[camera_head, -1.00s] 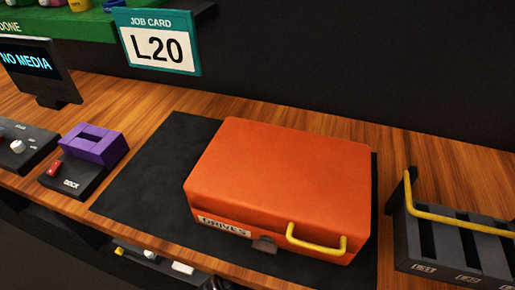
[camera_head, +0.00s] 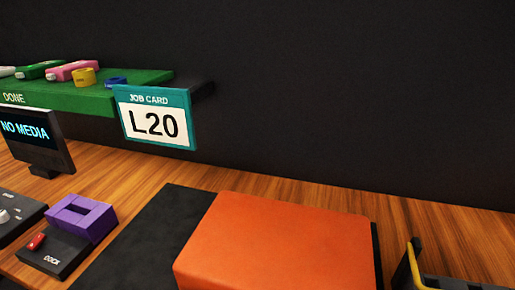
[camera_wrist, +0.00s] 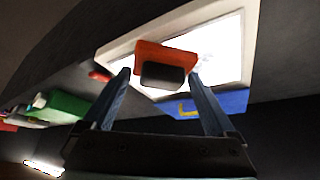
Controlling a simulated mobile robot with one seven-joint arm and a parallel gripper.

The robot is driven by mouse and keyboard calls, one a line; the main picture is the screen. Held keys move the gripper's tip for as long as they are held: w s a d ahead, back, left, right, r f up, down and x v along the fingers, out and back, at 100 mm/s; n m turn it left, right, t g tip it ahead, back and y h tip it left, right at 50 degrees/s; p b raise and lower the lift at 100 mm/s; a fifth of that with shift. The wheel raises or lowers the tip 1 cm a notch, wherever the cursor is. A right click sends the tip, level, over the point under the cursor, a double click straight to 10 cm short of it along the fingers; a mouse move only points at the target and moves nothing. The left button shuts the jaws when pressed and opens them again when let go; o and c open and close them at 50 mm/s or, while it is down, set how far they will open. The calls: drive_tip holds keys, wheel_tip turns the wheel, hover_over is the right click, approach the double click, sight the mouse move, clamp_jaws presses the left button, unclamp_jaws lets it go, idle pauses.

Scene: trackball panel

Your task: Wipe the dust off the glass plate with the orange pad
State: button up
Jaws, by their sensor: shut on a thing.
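In the wrist view my gripper (camera_wrist: 161,78) is shut on the dark grip block of the orange pad (camera_wrist: 150,52). One blue-grey finger stands on each side of the block. Beyond the pad is a bright white plate (camera_wrist: 222,45) in a pale frame, which looks like the glass plate. The pad overlaps the plate in the picture; I cannot tell whether they touch. The head view shows neither my gripper, the pad nor the plate.
The head view shows an orange case (camera_head: 285,250) on a black mat (camera_head: 155,235), a purple block on a dock (camera_head: 62,253), a screen (camera_head: 35,140), a job card (camera_head: 155,120) and a green shelf (camera_head: 60,98) with several small items. A blue object (camera_wrist: 232,101) lies near the plate.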

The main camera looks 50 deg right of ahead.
drive_tip(key=shift+f+b, duration=0.75)
drive_tip(key=shift+f, duration=0.25)
drive_tip(key=shift+w+d, duration=0.1)
